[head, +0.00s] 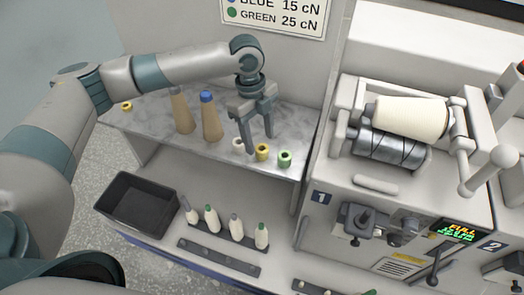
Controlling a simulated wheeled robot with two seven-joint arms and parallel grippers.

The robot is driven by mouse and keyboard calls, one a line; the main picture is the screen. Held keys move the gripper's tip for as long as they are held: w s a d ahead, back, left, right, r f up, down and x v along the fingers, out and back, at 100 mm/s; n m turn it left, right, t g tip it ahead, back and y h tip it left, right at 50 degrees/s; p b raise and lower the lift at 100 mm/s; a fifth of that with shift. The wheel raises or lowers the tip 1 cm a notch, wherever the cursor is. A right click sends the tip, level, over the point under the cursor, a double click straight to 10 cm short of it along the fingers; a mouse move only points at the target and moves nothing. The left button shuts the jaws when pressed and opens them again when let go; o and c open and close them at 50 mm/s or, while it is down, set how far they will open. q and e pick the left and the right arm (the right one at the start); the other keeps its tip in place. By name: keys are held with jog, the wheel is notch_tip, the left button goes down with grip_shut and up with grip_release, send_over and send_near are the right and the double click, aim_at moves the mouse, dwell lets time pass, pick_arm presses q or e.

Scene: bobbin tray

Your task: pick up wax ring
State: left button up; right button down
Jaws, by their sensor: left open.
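Small ring-shaped pieces that look like wax rings stand in a row along the front of the grey marbled shelf (190,147): a whitish ring (238,144), a yellow ring (262,153) and a green ring (285,159). Another yellow ring (127,106) lies at the shelf's far left. My left gripper (259,143) points down with its fingers apart and empty. Its fingertips appear just behind the whitish and yellow rings, and one finger overlaps the space between them. I cannot tell its exact height above the shelf. My right gripper is not in view.
Two brown cones (183,112) (211,119) stand left of my gripper, one with a blue top. Below the shelf are a black bin (136,203) and several bobbins on a dark peg strip (225,232). A winding machine (345,180) with a cream yarn package (411,117) borders the right side.

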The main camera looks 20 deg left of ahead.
aim_at(262, 148)
pick_arm(q)
jog(key=shift+d+f+p, duration=0.1)
jog(key=shift+f+p, duration=0.25)
jog(key=shift+f, duration=0.1)
jog(key=f, duration=0.1)
jog(key=f+p, duration=0.1)
jog(key=f, duration=0.1)
jog(key=shift+w+d, duration=0.15)
jog(key=shift+d, duration=0.05)
jog(key=shift+f, duration=0.6)
jog(key=c, duration=1.1)
